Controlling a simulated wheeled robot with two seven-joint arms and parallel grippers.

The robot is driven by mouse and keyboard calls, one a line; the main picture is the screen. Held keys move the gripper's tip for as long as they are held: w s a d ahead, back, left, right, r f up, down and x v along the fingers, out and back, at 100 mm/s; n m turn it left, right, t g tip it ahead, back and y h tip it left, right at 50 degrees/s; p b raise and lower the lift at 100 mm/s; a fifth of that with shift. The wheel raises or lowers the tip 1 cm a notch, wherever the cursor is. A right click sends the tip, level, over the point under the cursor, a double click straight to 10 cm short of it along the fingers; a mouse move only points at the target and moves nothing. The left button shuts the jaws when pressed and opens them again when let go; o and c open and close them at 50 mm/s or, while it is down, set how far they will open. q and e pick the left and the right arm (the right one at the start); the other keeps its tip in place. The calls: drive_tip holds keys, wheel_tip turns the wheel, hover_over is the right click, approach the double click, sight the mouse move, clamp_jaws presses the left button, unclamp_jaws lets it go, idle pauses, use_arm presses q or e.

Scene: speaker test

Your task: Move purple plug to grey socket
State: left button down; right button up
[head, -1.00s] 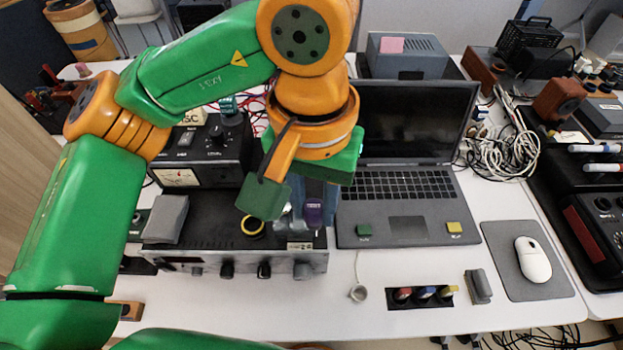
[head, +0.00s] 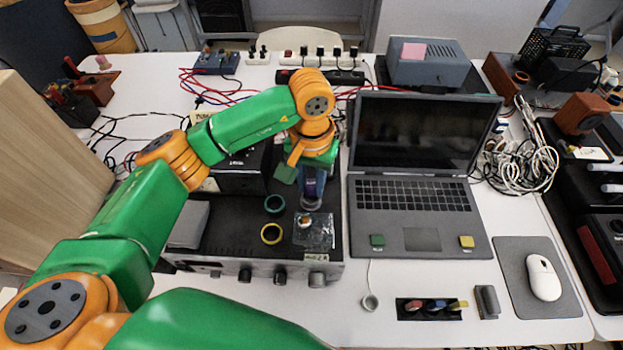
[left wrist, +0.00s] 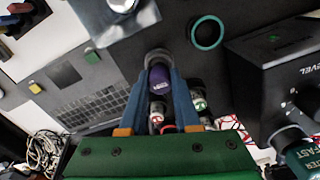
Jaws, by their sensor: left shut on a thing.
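The purple plug (head: 310,187) is between the fingers of my left gripper (head: 312,184), above the black-topped amplifier box. In the left wrist view the plug (left wrist: 161,79) shows its purple side between the two blue fingers, which are shut on it. A grey ring-shaped socket (head: 311,204) lies at the plug's lower end; the ring also shows in the left wrist view (left wrist: 157,56). The plug overlaps the ring in both views, and I cannot tell whether it is inside it or just above. My right gripper is not in view.
A teal ring (head: 275,204) and a yellow ring (head: 271,233) lie on the box, beside a clear block with a knob (head: 306,221). A laptop (head: 415,215) stands close on the right. A black meter (head: 241,178) stands behind left.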

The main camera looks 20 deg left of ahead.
use_arm(q)
drive_tip(key=shift+f, duration=0.5)
drive_tip(key=shift+f+b, duration=0.4)
drive_tip(key=shift+b, duration=0.2)
drive_tip(key=shift+s+f+b, duration=0.15)
drive_tip(key=shift+f+b, duration=0.1)
drive_tip(key=shift+b, duration=0.15)
drive_tip(key=c, duration=0.8)
unclamp_jaws()
drive_tip(key=shift+s, duration=0.1)
drive_tip(key=shift+c, duration=0.2)
drive_tip(key=shift+o, duration=1.1)
drive_tip(key=shift+d, duration=0.4)
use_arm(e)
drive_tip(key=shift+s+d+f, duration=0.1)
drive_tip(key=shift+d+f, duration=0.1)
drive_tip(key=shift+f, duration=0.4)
